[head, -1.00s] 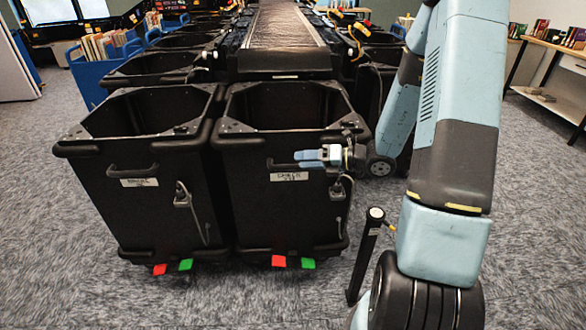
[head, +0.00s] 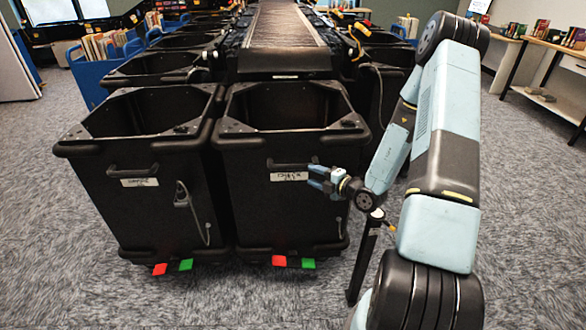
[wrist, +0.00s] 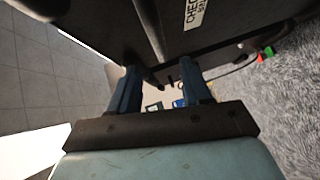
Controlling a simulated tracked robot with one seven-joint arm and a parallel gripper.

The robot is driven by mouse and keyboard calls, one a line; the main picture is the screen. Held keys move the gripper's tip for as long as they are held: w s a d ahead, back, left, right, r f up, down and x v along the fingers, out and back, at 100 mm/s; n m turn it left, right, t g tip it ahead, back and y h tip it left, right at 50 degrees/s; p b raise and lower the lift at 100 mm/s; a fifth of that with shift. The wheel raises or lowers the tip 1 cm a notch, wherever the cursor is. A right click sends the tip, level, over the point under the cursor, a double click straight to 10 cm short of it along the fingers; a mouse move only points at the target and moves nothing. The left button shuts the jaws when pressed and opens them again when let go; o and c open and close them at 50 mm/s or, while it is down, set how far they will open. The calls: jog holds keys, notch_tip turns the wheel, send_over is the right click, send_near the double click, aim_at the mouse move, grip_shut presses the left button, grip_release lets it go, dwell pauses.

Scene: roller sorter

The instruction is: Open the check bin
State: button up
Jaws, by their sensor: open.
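The check bin (head: 245,200) is the right one of two black open-topped bins at the front. Its white label (head: 289,176) sits below a dark front handle (head: 285,164); the label reads CHECK in the wrist view (wrist: 195,12). My gripper (head: 312,178) is open and empty, at the right part of the bin's front, just right of the label and a little lower than the handle. In the wrist view its two blue fingers stand apart (wrist: 160,88), with a dark bar of the bin (wrist: 150,30) beyond them. Contact cannot be told.
A similar bin (head: 150,205) stands close on the left, with a latch and cable (head: 183,195). Red and green pedals (head: 293,262) are at the check bin's foot. A black post (head: 362,255) stands to its right. The carpet in front is clear.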

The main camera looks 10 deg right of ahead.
aim_at(293, 168)
jog(key=x, duration=1)
jog(key=shift+w+a, duration=0.1)
jog(key=shift+w, duration=0.1)
jog(key=shift+c, duration=0.4)
jog(key=shift+s, duration=0.1)
grip_shut()
jog(key=shift+f, duration=0.1)
